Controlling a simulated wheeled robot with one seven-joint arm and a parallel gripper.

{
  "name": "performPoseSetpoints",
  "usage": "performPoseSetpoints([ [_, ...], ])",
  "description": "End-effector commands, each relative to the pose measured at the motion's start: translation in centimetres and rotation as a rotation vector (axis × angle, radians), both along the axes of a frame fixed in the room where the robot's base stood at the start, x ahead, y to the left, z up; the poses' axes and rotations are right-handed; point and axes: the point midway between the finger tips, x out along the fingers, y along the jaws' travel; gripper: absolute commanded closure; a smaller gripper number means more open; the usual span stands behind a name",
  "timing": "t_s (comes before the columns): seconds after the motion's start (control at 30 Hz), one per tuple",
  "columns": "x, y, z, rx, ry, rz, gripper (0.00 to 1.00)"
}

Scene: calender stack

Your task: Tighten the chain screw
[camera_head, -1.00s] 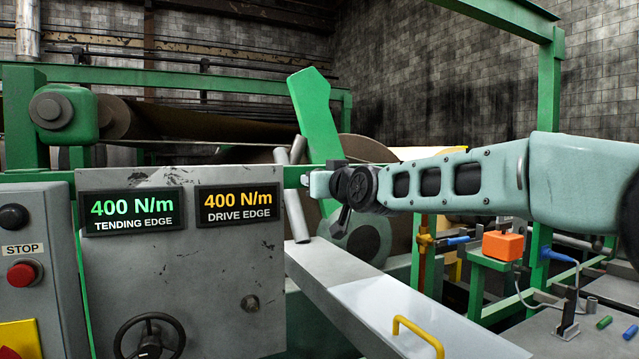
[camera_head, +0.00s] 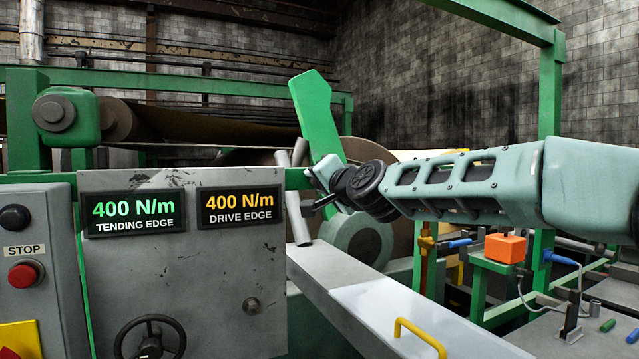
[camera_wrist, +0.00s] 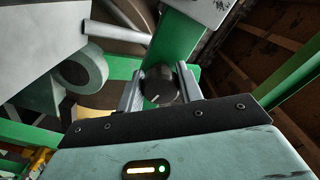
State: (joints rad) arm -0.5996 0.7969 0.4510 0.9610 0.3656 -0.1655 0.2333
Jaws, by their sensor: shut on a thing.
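In the wrist view, my gripper (camera_wrist: 160,72) has one grey finger on each side of a black round knob (camera_wrist: 158,88) with a short white mark. It is shut on this knob, which sits in front of a green bar. I cannot tell for sure that the knob is the chain screw; no chain shows clearly. In the head view, my gripper (camera_head: 312,186) is at the green rail, right of the grey panel (camera_head: 180,260). The fingertips and knob are hard to make out there.
The panel's tending edge display (camera_head: 134,212) and drive edge display (camera_head: 239,204) both read 400 N/m. A slanted green plate (camera_head: 316,110) and grey rods (camera_head: 297,215) stand close to my gripper. A grey ledge (camera_head: 375,305) with a yellow handle (camera_head: 420,337) lies below my arm.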

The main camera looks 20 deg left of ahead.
Motion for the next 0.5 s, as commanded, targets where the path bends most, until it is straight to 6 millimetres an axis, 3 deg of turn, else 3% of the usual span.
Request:
performPoseSetpoints([
  [0.5,-0.09,0.14,-0.35,0.139,0.174,0.003,0.87],
])
